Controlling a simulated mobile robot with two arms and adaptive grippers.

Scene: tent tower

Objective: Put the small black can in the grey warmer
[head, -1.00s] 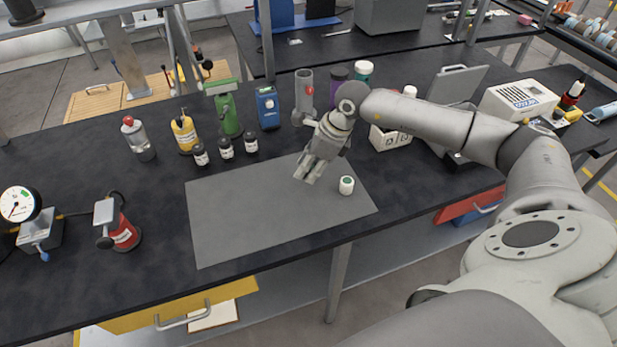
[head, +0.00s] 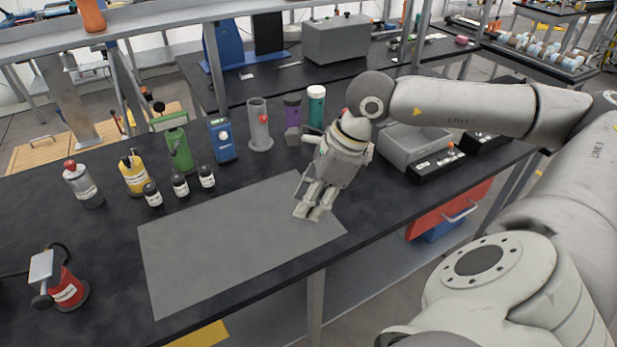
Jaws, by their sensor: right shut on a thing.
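Three small black cans with white labels stand in a row on the black bench: a left one (head: 153,195), a middle one (head: 180,187) and a right one (head: 206,177). A grey open-topped box with a black control panel (head: 405,147), which looks like the grey warmer, stands right of my right wrist. My right gripper (head: 314,212) points down over the right end of the grey mat (head: 230,245). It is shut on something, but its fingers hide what. No small can with a green top shows now. My left gripper is not in view.
A grey cylinder with a red spot (head: 260,130), a blue device (head: 222,140), a green bottle (head: 178,150) and a yellow bottle (head: 133,175) line the back. A red-and-grey tool (head: 65,290) stands at left. Most of the mat is bare.

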